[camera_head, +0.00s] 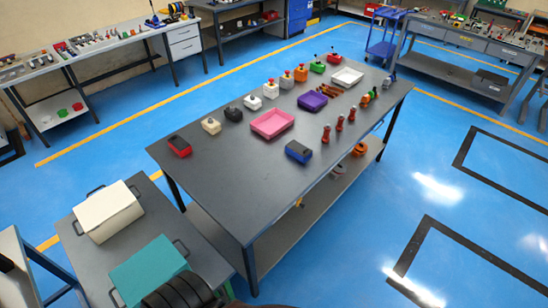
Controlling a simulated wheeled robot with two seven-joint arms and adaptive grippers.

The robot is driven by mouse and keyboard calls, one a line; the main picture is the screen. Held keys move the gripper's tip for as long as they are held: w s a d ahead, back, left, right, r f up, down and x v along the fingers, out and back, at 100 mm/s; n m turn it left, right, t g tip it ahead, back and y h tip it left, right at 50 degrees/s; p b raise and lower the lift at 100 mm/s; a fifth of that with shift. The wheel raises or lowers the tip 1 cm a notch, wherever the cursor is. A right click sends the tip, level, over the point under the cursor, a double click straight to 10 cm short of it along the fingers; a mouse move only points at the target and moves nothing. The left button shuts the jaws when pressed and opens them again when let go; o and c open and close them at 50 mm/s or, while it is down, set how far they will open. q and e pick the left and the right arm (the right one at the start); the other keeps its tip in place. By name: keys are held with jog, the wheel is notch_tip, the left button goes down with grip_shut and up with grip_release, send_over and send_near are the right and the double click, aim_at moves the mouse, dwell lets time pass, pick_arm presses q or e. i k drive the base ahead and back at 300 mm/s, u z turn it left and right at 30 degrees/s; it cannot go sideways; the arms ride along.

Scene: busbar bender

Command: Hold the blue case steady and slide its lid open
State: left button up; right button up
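A small blue case (298,152) with a dark top lies near the right edge of the grey workbench (225,180). The dark top appears to cover the case, but it is too small to tell whether the lid has slid at all.
A pink tray (272,124), a purple box (312,101) and red-handled tools (326,134) lie near the case. A red case (179,146) sits at the left edge. The bench's near end is bare. A teal box (150,270) stands on a low table.

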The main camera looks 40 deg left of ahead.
aim_at(297, 147)
jog(key=k, duration=0.3)
jog(key=u, duration=0.75)
